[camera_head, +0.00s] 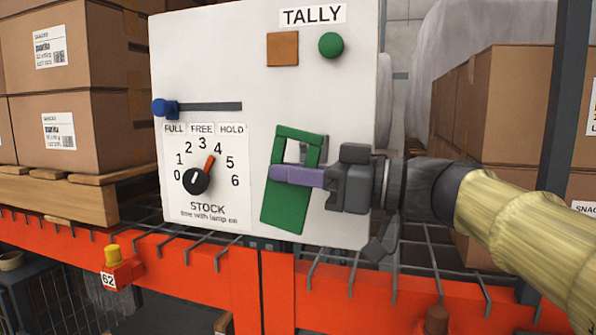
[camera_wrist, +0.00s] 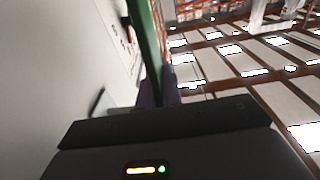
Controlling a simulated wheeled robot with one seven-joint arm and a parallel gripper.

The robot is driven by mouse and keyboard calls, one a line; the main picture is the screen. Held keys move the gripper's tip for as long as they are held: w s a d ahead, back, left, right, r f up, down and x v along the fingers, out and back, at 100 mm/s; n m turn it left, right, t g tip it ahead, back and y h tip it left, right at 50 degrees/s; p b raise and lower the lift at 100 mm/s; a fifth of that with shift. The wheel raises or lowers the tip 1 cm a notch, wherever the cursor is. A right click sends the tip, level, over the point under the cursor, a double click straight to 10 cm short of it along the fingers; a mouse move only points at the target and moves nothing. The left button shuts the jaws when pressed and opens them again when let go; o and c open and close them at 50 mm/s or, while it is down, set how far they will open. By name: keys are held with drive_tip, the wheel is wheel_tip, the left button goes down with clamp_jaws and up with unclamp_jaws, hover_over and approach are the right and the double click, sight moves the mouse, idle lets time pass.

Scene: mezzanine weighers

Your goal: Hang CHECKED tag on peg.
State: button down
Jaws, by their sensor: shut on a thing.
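A green tag (camera_head: 283,207) with a rectangular opening near its top stands slightly tilted in front of the white TALLY panel (camera_head: 340,75). No lettering shows on its visible face. My gripper (camera_head: 282,174) reaches in from the right, with its purple finger across the tag just below the opening, and is shut on it. In the wrist view the green tag (camera_wrist: 148,45) shows nearly edge-on between the fingers (camera_wrist: 157,92), apart from the panel face (camera_wrist: 60,60) at the left.
The panel carries a STOCK dial (camera_head: 197,180), a blue slider knob (camera_head: 163,107), a green button (camera_head: 331,45) and an orange square (camera_head: 283,49). An orange shelf beam (camera_head: 210,280) runs below. Cartons (camera_head: 95,60) stand left and more (camera_head: 510,110) right.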

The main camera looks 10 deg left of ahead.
sight(276, 185)
drive_tip(key=s, duration=0.5)
drive_tip(key=shift+s+a, duration=0.25)
drive_tip(key=shift+s, duration=0.15)
idle(0.4)
drive_tip(key=shift+a, duration=0.1)
